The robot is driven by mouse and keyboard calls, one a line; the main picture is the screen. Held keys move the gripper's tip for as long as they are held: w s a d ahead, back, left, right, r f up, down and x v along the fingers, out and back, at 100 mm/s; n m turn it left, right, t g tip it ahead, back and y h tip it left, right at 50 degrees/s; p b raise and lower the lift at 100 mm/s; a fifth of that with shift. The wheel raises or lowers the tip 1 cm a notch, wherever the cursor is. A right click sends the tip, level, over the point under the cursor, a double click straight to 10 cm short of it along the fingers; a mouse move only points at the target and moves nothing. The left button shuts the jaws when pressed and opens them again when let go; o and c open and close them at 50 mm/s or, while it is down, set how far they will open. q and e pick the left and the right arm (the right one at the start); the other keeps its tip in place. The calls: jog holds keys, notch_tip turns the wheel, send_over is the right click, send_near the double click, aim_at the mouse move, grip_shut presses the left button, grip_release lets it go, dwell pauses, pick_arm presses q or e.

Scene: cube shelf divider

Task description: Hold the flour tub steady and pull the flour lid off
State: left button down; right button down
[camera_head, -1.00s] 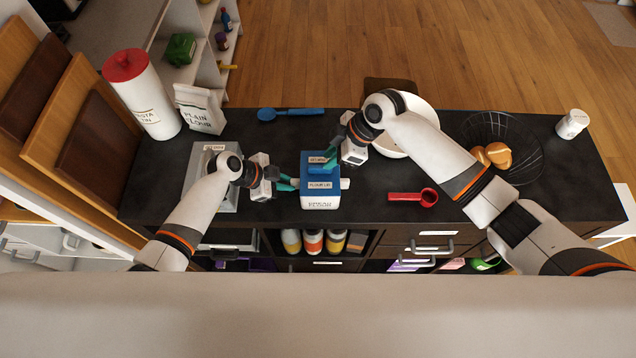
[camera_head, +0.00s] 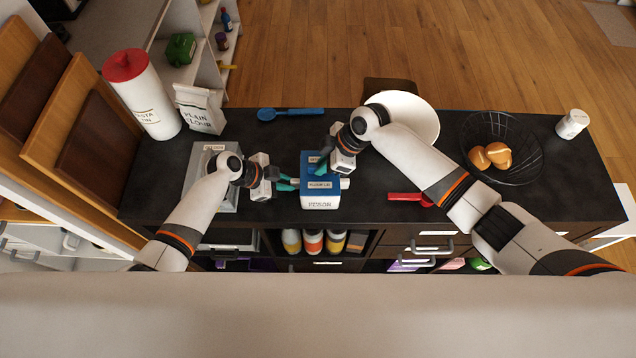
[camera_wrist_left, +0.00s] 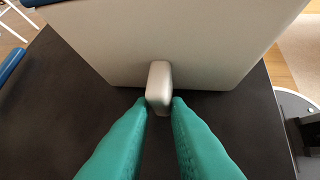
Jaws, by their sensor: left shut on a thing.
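The flour tub (camera_head: 320,202) is white and stands upright near the counter's front edge, with its blue flour lid (camera_head: 320,185) on top. My left gripper (camera_head: 291,184) is at the tub's left side. In the left wrist view its teal fingers (camera_wrist_left: 158,108) are shut on the small silver side handle (camera_wrist_left: 158,82) of the tub wall (camera_wrist_left: 215,45). My right gripper (camera_head: 322,165) is over the back of the lid from the right. Its fingertips are small and partly hidden by the wrist, so I cannot tell whether they grip the lid.
A grey scale-like box (camera_head: 228,198) lies left of the tub. A white plate (camera_head: 415,115) and wire basket (camera_head: 520,165) with bread stand further right.

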jog(key=shift+r, duration=0.25)
dwell(0.4)
pick_arm(q)
jog(key=shift+f, duration=0.1)
pick_arm(e)
jog(key=shift+r, duration=0.35)
jog(key=shift+r, duration=0.2)
jog(key=shift+r, duration=1.3)
pick_arm(q)
jog(key=c, duration=1.3)
grip_release()
jog(key=v, duration=1.2)
